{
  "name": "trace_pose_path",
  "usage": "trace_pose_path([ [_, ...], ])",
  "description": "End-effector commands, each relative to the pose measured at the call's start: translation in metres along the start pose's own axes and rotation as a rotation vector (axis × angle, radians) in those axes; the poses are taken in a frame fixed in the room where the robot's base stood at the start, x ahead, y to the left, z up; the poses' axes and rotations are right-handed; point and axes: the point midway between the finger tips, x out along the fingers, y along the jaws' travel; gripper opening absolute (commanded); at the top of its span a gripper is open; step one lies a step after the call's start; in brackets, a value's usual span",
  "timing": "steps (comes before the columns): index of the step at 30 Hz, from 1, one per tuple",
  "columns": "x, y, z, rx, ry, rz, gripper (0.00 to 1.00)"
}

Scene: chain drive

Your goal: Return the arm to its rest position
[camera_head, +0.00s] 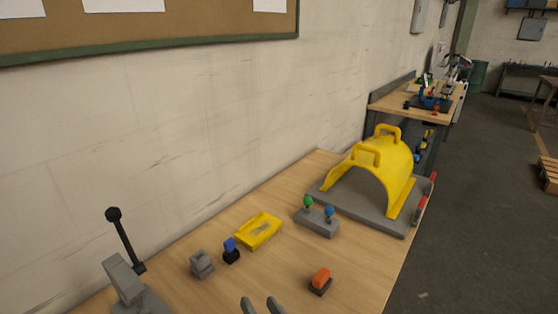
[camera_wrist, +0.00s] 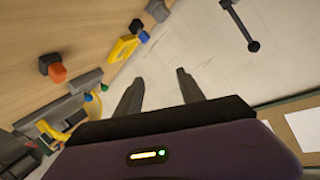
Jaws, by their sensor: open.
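My gripper (camera_head: 262,304) shows only as two grey fingertips at the bottom edge of the head view. They stand apart with nothing between them. In the wrist view my gripper (camera_wrist: 159,78) has its two dark fingers spread, with pale wall behind the gap and no object held. The rest of the arm is out of sight in the head view. The fingertips appear in front of the wooden workbench (camera_head: 222,290); their height above it is hard to tell.
On the bench are a yellow arched guard (camera_head: 405,160) on a grey plate, a grey block with green and blue knobs (camera_head: 317,222), a yellow tray (camera_head: 259,230), an orange-topped part (camera_head: 320,280), a blue-topped part (camera_head: 231,250), a grey block (camera_head: 202,264) and a black-knobbed lever (camera_head: 125,238).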

Motion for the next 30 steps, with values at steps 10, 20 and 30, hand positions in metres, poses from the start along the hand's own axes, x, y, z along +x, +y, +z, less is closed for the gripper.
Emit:
trace_pose_path([
  [10,-0.135,0.054,0.006,-0.112,0.266,0.142,0.46],
  [20,-0.271,0.08,0.01,-0.269,0.356,0.301,0.46],
  [30,-0.377,0.089,0.04,-0.346,0.215,0.414,0.46],
])
